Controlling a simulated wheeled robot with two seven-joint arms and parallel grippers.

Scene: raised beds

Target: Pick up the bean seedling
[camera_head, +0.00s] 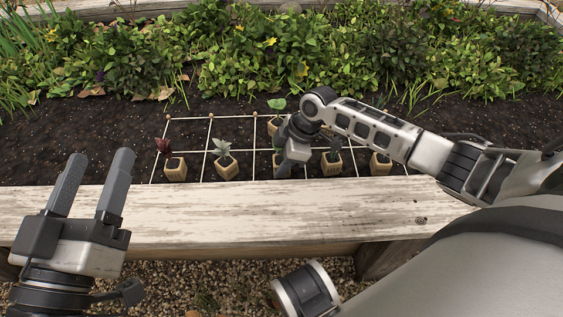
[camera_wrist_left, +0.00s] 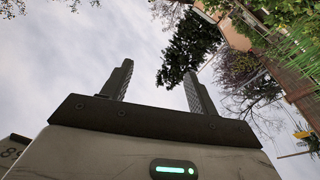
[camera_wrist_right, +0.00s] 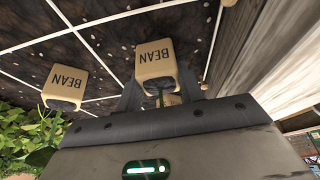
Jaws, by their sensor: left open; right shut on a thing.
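Bean seedlings stand in tan blocks marked BEAN. My right gripper (camera_head: 284,166) is shut on one bean seedling. In the right wrist view its block (camera_wrist_right: 155,60) is between the fingers, with a green stem at its near end. In the head view the gripper hides most of this seedling; I cannot tell whether it is off the soil. A second bean seedling (camera_wrist_right: 65,84) is to the left in the right wrist view, apart from the fingers.
A white string grid (camera_head: 204,150) lies on the soil. Other potted seedlings, a red-leaved one (camera_head: 174,168), a pale green one (camera_head: 224,166) and a dark one (camera_head: 332,162), stand close beside the right gripper. A wooden bed edge (camera_head: 200,215) runs in front; dense plants (camera_head: 400,55) grow behind.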

